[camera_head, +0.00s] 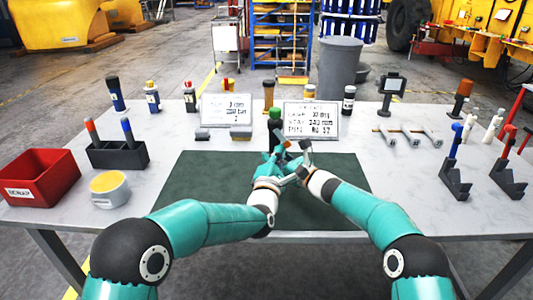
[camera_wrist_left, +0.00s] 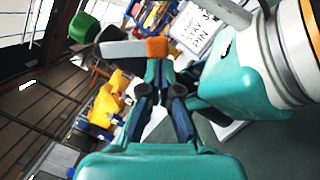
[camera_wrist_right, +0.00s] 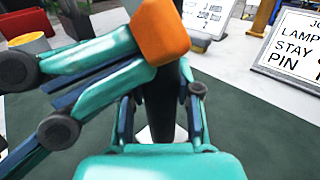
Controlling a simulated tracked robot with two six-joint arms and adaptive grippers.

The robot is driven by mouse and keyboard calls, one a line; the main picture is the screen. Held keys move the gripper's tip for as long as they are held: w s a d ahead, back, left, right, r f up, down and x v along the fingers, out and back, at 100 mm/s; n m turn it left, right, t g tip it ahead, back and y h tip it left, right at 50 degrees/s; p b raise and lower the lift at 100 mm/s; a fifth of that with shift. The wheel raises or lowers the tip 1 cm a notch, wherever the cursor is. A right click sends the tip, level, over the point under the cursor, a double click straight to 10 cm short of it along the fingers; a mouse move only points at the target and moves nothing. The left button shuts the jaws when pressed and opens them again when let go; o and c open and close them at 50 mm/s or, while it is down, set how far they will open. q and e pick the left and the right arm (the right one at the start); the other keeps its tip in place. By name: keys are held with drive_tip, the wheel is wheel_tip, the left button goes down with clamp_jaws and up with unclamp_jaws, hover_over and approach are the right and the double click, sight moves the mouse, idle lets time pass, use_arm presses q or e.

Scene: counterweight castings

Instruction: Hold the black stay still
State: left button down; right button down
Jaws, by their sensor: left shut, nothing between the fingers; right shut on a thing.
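A black upright piece, which I take to be the black stay (camera_wrist_right: 160,105), stands between the fingers of my right gripper (camera_wrist_right: 160,112) in the right wrist view. My right gripper is shut on it. An orange block (camera_wrist_right: 160,32) shows at its upper end; it also shows in the left wrist view (camera_wrist_left: 157,47). My left gripper (camera_wrist_left: 162,88) is shut and empty, close beside the orange block. In the head view both grippers, left (camera_head: 272,165) and right (camera_head: 300,170), meet over the green mat (camera_head: 200,185) and hide most of the stay.
Two signs (camera_head: 311,120) stand at the back. A red bin (camera_head: 38,178), tool holder (camera_head: 118,154) and round tin (camera_head: 108,187) are left. Grey rods (camera_head: 408,135) and black brackets (camera_head: 455,180) are right.

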use_arm(q)
drive_tip(key=v, duration=1.2)
drive_tip(key=shift+f, duration=0.1)
drive_tip(key=shift+n, duration=0.5)
drive_tip(key=w+a+f, duration=0.2)
drive_tip(key=a, duration=0.1)
drive_tip(key=shift+a, duration=0.1)
drive_tip(key=w+d+r, duration=0.3)
drive_tip(key=w+d, duration=0.2)
drive_tip(key=w, duration=0.4)
drive_tip(key=shift+w+r, duration=0.3)
drive_tip(key=shift+r, duration=0.1)
